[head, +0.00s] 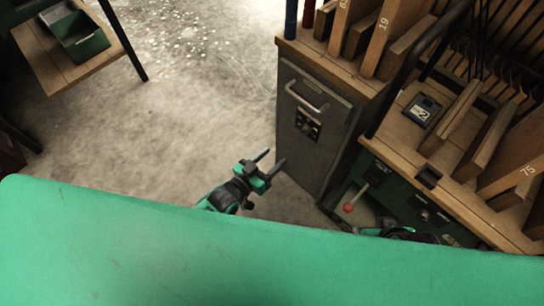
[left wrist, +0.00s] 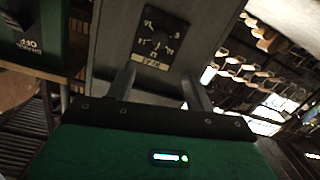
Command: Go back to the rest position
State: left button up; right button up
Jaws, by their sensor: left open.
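My left gripper (head: 272,160) is out over the bare floor, just beyond the green surface of my body in the head view. Its two dark fingers are apart with nothing between them. In the left wrist view the fingers (left wrist: 162,88) also stand apart and empty, facing a grey cabinet front with a dark dial plate (left wrist: 160,40). Most of the left arm is hidden below the green surface. The fingers of my right gripper do not show.
The grey cabinet (head: 314,125) with a handle stands right of the left gripper. A wooden bench (head: 400,105) with slotted boards fills the right, with a red-knobbed lever (head: 348,208) below. A green bin (head: 82,38) sits on a table far left. The middle floor is clear.

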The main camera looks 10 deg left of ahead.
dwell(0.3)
